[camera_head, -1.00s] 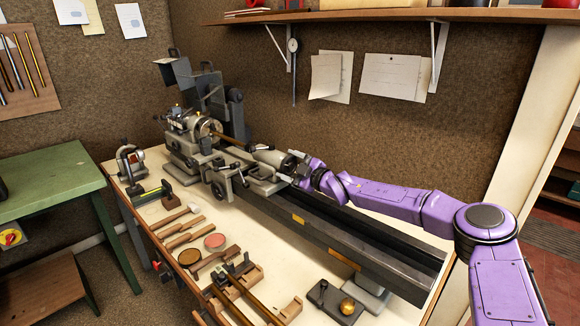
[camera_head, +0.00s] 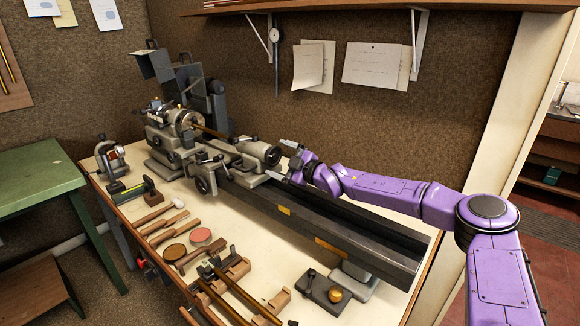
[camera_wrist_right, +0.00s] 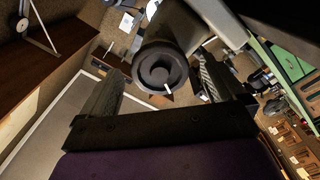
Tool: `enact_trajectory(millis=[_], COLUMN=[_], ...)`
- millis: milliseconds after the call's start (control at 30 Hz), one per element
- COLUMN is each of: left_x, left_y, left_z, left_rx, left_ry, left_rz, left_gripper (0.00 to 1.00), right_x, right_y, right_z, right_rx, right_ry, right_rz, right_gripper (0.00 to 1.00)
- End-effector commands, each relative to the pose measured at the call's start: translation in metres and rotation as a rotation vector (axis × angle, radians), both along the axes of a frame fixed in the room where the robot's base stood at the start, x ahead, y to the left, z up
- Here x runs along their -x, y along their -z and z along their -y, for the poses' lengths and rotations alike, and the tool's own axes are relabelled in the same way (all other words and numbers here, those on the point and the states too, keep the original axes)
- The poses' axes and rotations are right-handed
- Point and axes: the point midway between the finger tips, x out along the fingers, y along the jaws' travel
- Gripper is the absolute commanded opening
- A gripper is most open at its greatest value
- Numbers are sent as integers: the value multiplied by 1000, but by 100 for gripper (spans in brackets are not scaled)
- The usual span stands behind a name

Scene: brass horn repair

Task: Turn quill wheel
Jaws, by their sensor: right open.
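The quill wheel (camera_head: 272,156) is the dark round end of the grey tailstock (camera_head: 252,152) on the lathe. In the right wrist view the wheel (camera_wrist_right: 158,70) faces me as a dark disc with a raised hub, and a small pale pin shows at its lower edge. My right gripper (camera_head: 284,161) is open and empty, just right of the wheel. In the wrist view its two fingers (camera_wrist_right: 158,92) are spread to either side of the wheel, which appears ahead of them; contact is not visible. My left gripper is out of view.
The dark lathe bed (camera_head: 330,232) runs below my right arm. Mallets, round pads and wooden blocks (camera_head: 235,270) lie on the bench in front. A shelf (camera_head: 380,22) with brackets hangs above. A green table (camera_head: 40,175) stands at left.

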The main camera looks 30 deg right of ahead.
Motion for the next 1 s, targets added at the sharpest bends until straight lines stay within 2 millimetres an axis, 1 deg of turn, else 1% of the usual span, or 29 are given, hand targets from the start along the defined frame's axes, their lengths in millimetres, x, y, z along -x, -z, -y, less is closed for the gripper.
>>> enact_trajectory(millis=[33,67,200,267,333,467,1000], left_x=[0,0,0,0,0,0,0], left_y=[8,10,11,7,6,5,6], left_z=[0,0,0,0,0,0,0], left_rx=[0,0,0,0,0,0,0], left_ry=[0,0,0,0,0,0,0], left_rz=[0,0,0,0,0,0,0], left_gripper=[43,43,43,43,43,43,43], right_x=[13,20,50,59,66,72,71], right_y=[3,3,1,-2,-1,0,1], right_z=[7,9,18,22,24,25,25], right_rx=[-4,-4,-4,-1,0,-1,0], right_ry=[4,3,2,3,1,0,0], right_rz=[3,3,2,3,1,0,0], right_gripper=[96,96,96,96,96,96,96])
